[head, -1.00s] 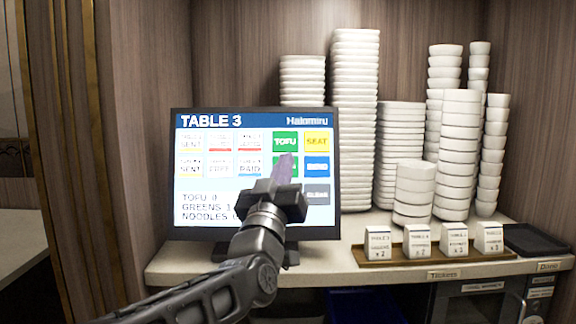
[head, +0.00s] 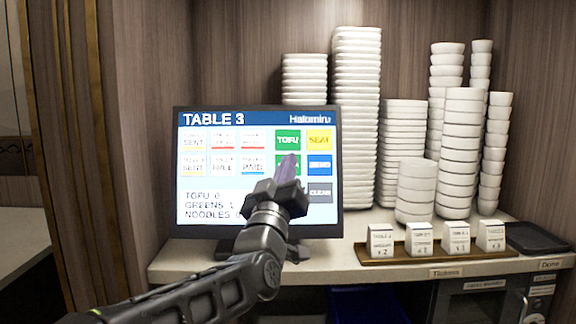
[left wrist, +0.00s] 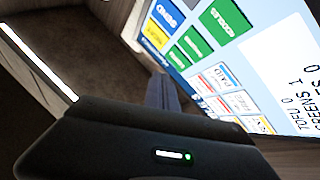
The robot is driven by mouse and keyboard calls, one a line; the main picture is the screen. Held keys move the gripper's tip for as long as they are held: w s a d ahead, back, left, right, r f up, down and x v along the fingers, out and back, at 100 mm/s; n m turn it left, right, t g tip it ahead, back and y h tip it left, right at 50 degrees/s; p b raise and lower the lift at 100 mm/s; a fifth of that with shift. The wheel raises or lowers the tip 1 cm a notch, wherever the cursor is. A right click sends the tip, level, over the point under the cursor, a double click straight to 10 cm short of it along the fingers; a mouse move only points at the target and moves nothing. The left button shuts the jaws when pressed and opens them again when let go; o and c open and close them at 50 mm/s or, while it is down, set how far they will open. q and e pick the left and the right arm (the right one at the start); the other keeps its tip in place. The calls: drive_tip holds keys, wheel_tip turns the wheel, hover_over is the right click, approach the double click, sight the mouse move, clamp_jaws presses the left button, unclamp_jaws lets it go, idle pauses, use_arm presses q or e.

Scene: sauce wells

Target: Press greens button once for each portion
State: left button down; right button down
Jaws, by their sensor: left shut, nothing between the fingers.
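The order screen (head: 222,188) stands upright on the counter and reads TABLE 3, with TOFU 0 and GREENS 1. The noodles figure is partly covered. My left gripper (head: 288,168) is shut and empty, its fingertips in front of the green greens button (head: 278,159) below the TOFU button (head: 288,140). They hide most of it, and I cannot tell whether they touch the screen. In the left wrist view the fingers (left wrist: 162,95) appear below the green buttons, and the greens button (left wrist: 195,43) shows clear. My right gripper is not in view.
A tray (head: 375,257) with several small order cards (head: 381,241) sits on the counter at right; one card reads x 2. Tall stacks of white bowls (head: 356,120) stand behind it. A black tray (head: 535,238) lies at the far right.

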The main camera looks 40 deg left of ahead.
use_arm(q)
drive_tip(key=w+a+f, duration=0.2)
drive_tip(key=w+a, duration=0.2)
drive_tip(key=w, duration=0.1)
drive_tip(key=shift+w, duration=0.15)
drive_tip(key=shift+b, duration=0.35)
idle(1.7)
drive_tip(key=shift+w+a+f+b, duration=0.2)
drive_tip(key=shift+w+b, duration=0.1)
drive_tip(key=shift+b, duration=0.15)
